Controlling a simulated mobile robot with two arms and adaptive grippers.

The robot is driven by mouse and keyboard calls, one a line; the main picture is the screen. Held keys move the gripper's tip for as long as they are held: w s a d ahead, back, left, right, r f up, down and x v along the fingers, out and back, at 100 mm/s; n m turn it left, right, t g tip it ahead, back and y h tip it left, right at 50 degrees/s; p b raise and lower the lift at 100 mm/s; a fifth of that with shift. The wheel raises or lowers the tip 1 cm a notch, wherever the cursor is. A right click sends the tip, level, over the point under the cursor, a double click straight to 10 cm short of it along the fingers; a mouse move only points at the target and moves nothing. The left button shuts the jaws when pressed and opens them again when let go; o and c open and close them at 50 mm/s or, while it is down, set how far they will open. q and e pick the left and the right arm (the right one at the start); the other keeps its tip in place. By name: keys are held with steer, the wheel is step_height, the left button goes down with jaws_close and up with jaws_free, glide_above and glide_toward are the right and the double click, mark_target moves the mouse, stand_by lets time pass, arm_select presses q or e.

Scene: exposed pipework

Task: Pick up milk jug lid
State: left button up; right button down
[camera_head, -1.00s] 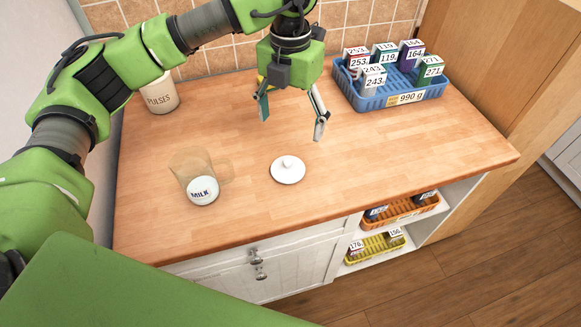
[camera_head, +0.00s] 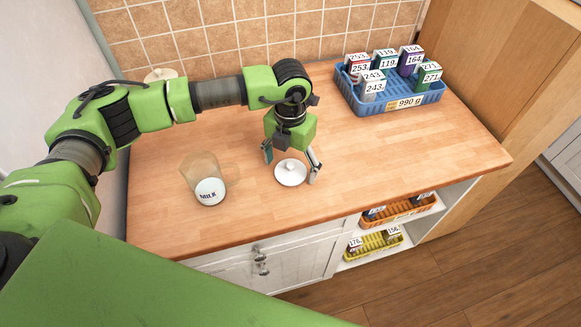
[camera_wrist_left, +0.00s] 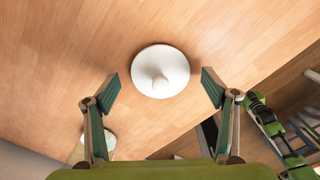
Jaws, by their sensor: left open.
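The milk jug lid (camera_head: 290,173) is a round white disc with a small knob, lying on the wooden counter. It also shows in the left wrist view (camera_wrist_left: 160,71), ahead of and between the fingers. My left gripper (camera_head: 291,164) is open and empty, pointing down over the lid with a finger to each side; its open fingers also show in the left wrist view (camera_wrist_left: 158,90). The glass milk jug (camera_head: 203,177) with its "MILK" label stands left of the lid, apart from it.
A blue basket (camera_head: 400,105) with several numbered boxes stands at the back right of the counter (camera_head: 400,160). A jar (camera_head: 160,75) at the back left is mostly hidden by my left arm. Orange (camera_head: 400,212) and yellow (camera_head: 372,244) baskets sit on shelves below.

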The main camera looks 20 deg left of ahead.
arm_select(q)
steer(key=c, duration=1)
steer(key=shift+r, duration=0.1)
